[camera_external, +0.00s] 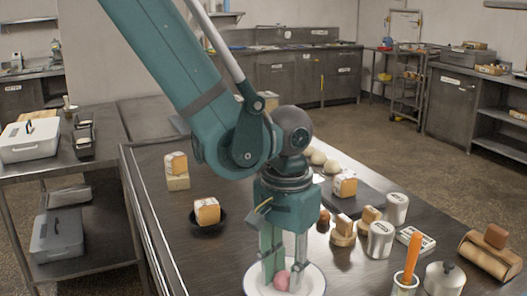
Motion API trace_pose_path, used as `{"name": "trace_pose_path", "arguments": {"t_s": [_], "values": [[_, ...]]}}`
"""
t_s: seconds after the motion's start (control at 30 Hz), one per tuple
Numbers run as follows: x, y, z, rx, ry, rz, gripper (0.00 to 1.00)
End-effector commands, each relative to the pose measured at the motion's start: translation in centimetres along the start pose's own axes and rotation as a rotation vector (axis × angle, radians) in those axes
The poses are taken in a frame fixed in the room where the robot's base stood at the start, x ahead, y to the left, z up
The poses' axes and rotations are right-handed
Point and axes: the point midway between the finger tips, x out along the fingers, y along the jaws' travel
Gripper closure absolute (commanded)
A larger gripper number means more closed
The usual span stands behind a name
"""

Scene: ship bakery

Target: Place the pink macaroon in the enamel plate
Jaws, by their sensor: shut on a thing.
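The pink macaroon (282,280) is between the fingers of my gripper (284,278), which is shut on it. Both are over the white enamel plate (314,280), near the front of the metal table. The macaroon looks low, close to the plate's surface. I cannot tell whether it touches the plate. My fingers hide part of the macaroon and part of the plate.
To the right stand metal canisters (380,240), a cup with an orange-handled tool (410,262), a lidded pot (444,279) and a wooden roller (490,258). A dark bowl with a bread piece (207,212) is at left. Bare table lies left of the plate.

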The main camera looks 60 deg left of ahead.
Motion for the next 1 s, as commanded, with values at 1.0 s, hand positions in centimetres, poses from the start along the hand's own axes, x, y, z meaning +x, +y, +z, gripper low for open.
{"name": "trace_pose_path", "arguments": {"t_s": [1.0], "values": [[-0.6,0.0,0.0,0.0,0.0,0.0,0.59]]}}
